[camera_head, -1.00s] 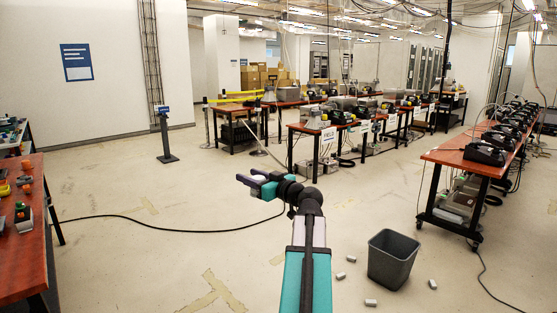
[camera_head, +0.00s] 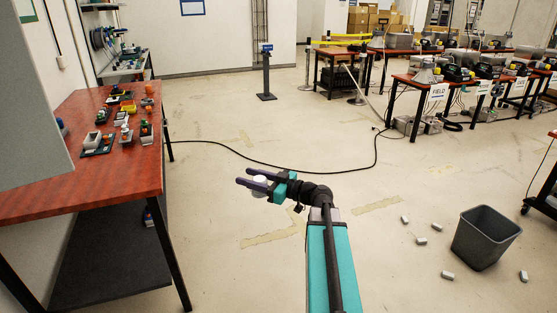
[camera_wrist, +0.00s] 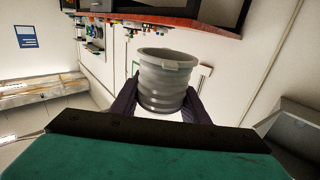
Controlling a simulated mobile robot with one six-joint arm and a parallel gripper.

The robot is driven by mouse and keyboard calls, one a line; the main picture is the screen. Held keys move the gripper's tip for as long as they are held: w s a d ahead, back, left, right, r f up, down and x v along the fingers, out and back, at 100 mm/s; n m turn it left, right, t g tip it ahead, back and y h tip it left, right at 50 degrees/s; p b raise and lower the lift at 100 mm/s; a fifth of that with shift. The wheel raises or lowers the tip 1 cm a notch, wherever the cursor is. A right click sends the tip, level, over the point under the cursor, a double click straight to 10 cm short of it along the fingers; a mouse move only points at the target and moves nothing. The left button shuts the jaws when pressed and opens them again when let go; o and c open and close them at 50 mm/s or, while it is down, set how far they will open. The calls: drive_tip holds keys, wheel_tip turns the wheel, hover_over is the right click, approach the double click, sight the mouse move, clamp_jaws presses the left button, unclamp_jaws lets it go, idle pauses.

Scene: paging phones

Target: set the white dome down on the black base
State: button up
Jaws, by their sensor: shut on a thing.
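My gripper (camera_head: 246,177) is held out over open floor, to the right of the red-topped table. It is shut on the white dome (camera_head: 261,182), which sits between its two dark fingers. In the wrist view the dome (camera_wrist: 163,82) looks like a pale, ribbed, round cup with an open-looking rim, gripped on both sides. Dark bases stand on the table well away from my gripper; one dark flat base (camera_head: 98,150) has pale pieces on it. I cannot tell which of them is the black base.
The red-topped table (camera_head: 75,180) carries several small coloured lamps and blocks. A grey panel (camera_head: 25,100) covers the near left. A black cable (camera_head: 300,171) crosses the floor. A grey bin (camera_head: 485,238) and several white cylinders (camera_head: 447,275) are at right. Floor between is clear.

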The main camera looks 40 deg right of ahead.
drive_tip(key=s+a+f+n+g+y, duration=0.1)
drive_tip(key=a+f+n+g+y, duration=0.1)
drive_tip(key=a, duration=1)
drive_tip(key=s+a+f+n+g+y, duration=0.1)
drive_tip(key=a+f+n+g+y, duration=0.2)
drive_tip(key=a, duration=0.9)
wheel_tip(320, 180, down, 4)
drive_tip(key=shift+s+r+y, duration=0.2)
drive_tip(key=shift+s+y, duration=0.1)
drive_tip(key=shift+y, duration=0.1)
